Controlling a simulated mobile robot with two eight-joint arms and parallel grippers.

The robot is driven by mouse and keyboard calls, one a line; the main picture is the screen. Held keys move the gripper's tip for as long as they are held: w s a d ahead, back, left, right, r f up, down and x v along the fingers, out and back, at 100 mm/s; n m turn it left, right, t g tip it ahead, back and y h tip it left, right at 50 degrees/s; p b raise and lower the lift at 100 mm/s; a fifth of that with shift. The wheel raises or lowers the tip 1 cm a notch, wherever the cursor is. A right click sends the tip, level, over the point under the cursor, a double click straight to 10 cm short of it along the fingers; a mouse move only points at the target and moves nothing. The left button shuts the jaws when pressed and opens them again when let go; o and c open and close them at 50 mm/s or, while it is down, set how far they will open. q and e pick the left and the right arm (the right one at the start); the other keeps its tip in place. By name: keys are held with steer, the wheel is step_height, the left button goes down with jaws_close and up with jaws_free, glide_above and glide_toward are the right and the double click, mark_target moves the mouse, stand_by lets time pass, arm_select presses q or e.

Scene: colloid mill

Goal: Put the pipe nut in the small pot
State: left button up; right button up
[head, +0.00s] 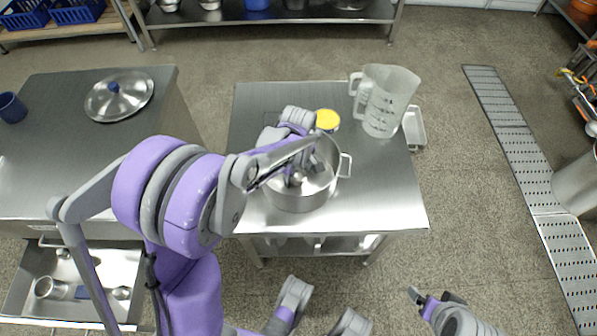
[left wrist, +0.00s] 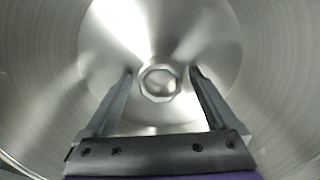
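The small pot (head: 305,201) is a shiny metal pot with a side handle, standing on the steel table. My left gripper (head: 294,180) reaches down into it from above, with the arm covering part of the pot. In the left wrist view, the pipe nut (left wrist: 158,83) is a small metal ring with a faceted edge, lying on the bottom inside the pot. My left gripper (left wrist: 161,73) is open there, with a finger on each side of the nut and a gap to both. My right gripper (head: 422,299) is low in the picture, away from the table; its opening is unclear.
A clear measuring jug (head: 386,100) and a yellow-topped container (head: 327,120) stand behind the pot. A metal lid (head: 119,96) and a blue cup (head: 11,107) are on the left counter. An open drawer (head: 110,262) holds small metal items. The table's front right is clear.

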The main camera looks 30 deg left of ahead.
mark_target(298, 174)
arm_select(q)
steer(key=shift+r, duration=0.35)
step_height(298, 174, up, 11)
steer(key=p, duration=0.3)
steer(key=s+d+m+t, duration=0.2)
steer(key=s+d+m, duration=0.1)
steer(key=s+m, duration=0.4)
steer(key=s+d+m+t, duration=0.2)
steer(key=s+d+m, duration=0.1)
steer(key=s+m, duration=0.4)
steer(key=s, duration=0.3)
steer(key=shift+s+d+r+t, duration=0.25)
steer(key=shift+d+r+t, duration=0.1)
steer(key=shift+d+t, duration=0.05)
